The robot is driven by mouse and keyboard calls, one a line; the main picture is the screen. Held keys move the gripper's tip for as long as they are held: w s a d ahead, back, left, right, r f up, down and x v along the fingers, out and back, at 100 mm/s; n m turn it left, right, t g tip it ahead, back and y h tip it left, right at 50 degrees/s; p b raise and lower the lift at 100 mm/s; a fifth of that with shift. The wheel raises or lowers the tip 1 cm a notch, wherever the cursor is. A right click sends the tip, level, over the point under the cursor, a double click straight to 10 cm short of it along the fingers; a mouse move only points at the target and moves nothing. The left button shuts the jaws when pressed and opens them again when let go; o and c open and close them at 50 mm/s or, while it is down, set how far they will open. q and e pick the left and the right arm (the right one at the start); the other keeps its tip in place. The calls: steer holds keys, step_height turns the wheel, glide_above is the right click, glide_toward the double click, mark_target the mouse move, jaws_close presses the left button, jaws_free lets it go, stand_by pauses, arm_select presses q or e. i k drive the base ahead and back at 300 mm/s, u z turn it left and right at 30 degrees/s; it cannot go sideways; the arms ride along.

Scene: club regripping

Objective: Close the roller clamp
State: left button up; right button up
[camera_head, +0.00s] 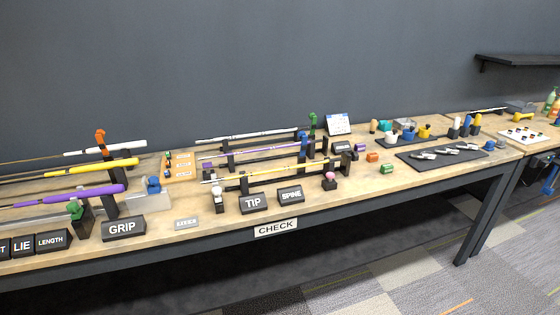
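I cannot tell for sure which object is the roller clamp. Several small holders with coloured knobs stand on the wooden bench (205,262). An orange-topped holder (100,139) and a green-topped one (76,211) stand by the grips at the left. A blue-knobbed piece (153,186) sits on a grey tray. A white-topped holder (218,197), a pink-topped one (330,176) and a green-topped one (313,122) stand around the middle shaft rack. Their open or closed state is too small to tell. Neither gripper is in view.
Purple (90,193), yellow (95,167) and white (108,147) grips lie at the left. Signs read GRIP (123,229), TIP (253,203) and SPINE (290,195) along the front. A dark mat (440,161) with metal parts lies at the right. A wall shelf (515,62) hangs above.

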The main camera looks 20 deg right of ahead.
mark_target(302, 135)
steer(key=u, duration=0.55)
steer(key=k, duration=0.2)
steer(key=z, duration=1.65)
steer(key=i, duration=1.8)
steer(key=u, duration=1.1)
